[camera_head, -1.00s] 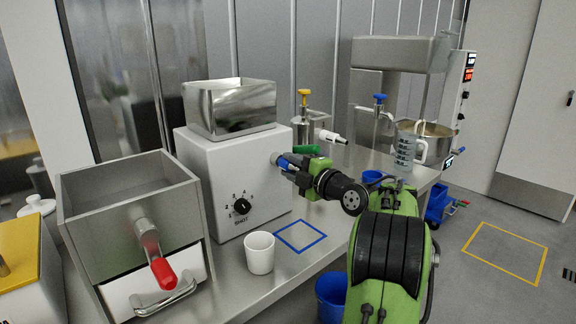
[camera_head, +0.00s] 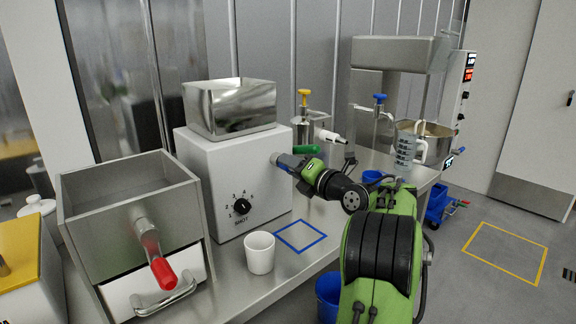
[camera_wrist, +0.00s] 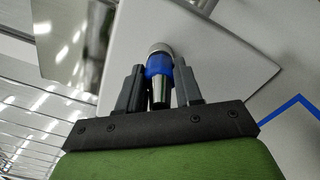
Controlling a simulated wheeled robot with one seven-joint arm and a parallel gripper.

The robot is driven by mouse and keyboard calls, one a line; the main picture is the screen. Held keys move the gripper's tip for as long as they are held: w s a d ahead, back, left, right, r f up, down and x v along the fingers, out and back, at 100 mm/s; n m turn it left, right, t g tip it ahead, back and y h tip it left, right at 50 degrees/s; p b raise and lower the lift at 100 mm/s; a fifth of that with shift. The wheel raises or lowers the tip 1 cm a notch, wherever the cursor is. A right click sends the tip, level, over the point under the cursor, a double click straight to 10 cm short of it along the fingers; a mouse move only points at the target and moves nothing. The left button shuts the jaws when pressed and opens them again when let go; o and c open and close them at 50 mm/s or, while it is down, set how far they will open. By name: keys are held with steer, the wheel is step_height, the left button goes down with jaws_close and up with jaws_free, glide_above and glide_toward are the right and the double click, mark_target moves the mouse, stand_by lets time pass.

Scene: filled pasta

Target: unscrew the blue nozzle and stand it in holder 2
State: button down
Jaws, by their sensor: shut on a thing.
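The blue nozzle (camera_wrist: 158,66) has a blue collar and a tapered silver tip. It sits at the end of a short metal outlet on the side of the white dosing machine (camera_head: 222,182). My gripper (camera_wrist: 161,88) has its dark fingers on both sides of the nozzle and is shut on it. In the head view my gripper (camera_head: 290,163) is at the machine's right side, and the fingers mostly hide the nozzle there. I cannot make out a holder marked 2 in either view.
A white cup (camera_head: 260,253) and a blue square outline (camera_head: 300,237) are on the steel table in front of the machine. A steel hopper box with a red handle (camera_head: 163,272) stands at left. A measuring jug (camera_head: 405,150) is at the table's far end.

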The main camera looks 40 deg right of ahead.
steer(key=c, duration=0.8)
jaws_free()
steer(key=shift+w+a+f, duration=0.1)
steer(key=shift+a+f, duration=0.05)
steer(key=shift+a, duration=0.05)
steer(key=shift+o, duration=0.7)
steer(key=shift+d, duration=0.1)
